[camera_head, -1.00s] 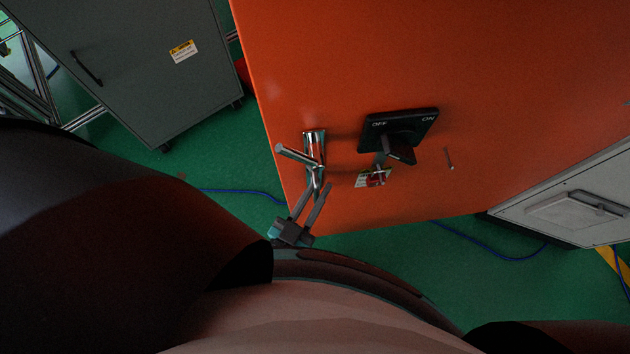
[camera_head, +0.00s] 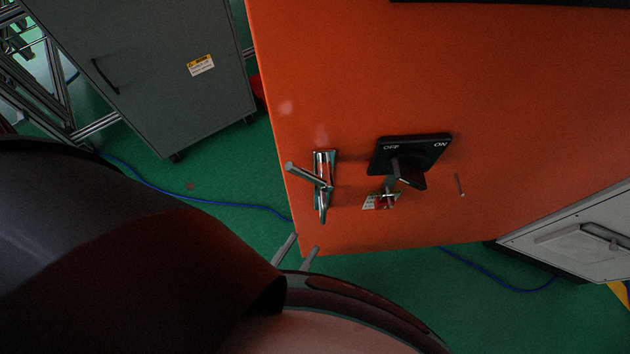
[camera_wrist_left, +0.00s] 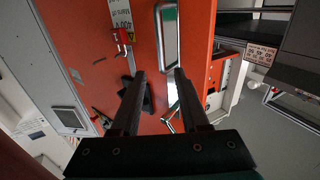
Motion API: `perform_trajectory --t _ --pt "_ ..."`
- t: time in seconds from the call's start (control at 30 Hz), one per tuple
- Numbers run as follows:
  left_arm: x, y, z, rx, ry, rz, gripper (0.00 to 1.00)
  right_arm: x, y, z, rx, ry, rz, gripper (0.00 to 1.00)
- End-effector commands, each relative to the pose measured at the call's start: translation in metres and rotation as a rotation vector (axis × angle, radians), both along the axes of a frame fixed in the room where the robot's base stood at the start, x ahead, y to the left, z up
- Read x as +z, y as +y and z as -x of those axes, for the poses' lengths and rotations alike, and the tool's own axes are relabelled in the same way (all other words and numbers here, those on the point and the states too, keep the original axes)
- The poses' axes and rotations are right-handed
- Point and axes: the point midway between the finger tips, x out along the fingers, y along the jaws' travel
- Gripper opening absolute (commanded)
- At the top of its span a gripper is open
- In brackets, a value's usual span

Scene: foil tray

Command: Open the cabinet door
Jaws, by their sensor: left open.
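The orange cabinet door (camera_head: 500,90) fills the middle of the head view and looks flat. A chrome handle (camera_head: 324,165) with a lever sits near its left edge. A black OFF/ON rotary switch (camera_head: 410,157) is to the right of the handle. My left gripper (camera_head: 303,243) is open and empty, just below the handle and apart from it; only its fingertips show past my arm. In the left wrist view my gripper (camera_wrist_left: 160,74) points at the orange surface (camera_wrist_left: 95,45), with chrome parts between and beyond its fingers. My right gripper is not in view.
A red padlock with a tag (camera_head: 382,200) is below the switch. A grey cabinet (camera_head: 150,90) stands at the left and a white unit (camera_head: 575,215) at the right. A blue cable (camera_head: 235,205) crosses the green floor.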

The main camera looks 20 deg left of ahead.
Motion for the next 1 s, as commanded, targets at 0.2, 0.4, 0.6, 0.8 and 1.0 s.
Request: perform_trajectory --t 0.2,0.4,0.6,0.8,1.0 --pt "-0.001 0.007 0.042 -0.002 0.002 -0.001 0.45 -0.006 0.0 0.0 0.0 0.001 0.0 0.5" --pt "0.0 0.009 0.058 -0.001 0.0 -0.001 0.45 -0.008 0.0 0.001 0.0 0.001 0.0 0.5" --pt "0.0 0.01 0.06 -0.001 0.0 -0.001 0.45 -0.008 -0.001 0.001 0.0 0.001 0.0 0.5" --pt "0.0 0.01 0.059 -0.001 0.0 -0.001 0.45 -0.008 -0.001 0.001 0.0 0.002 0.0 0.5" --pt "0.0 0.009 0.059 -0.001 -0.001 0.0 0.45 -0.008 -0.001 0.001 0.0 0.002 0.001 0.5"
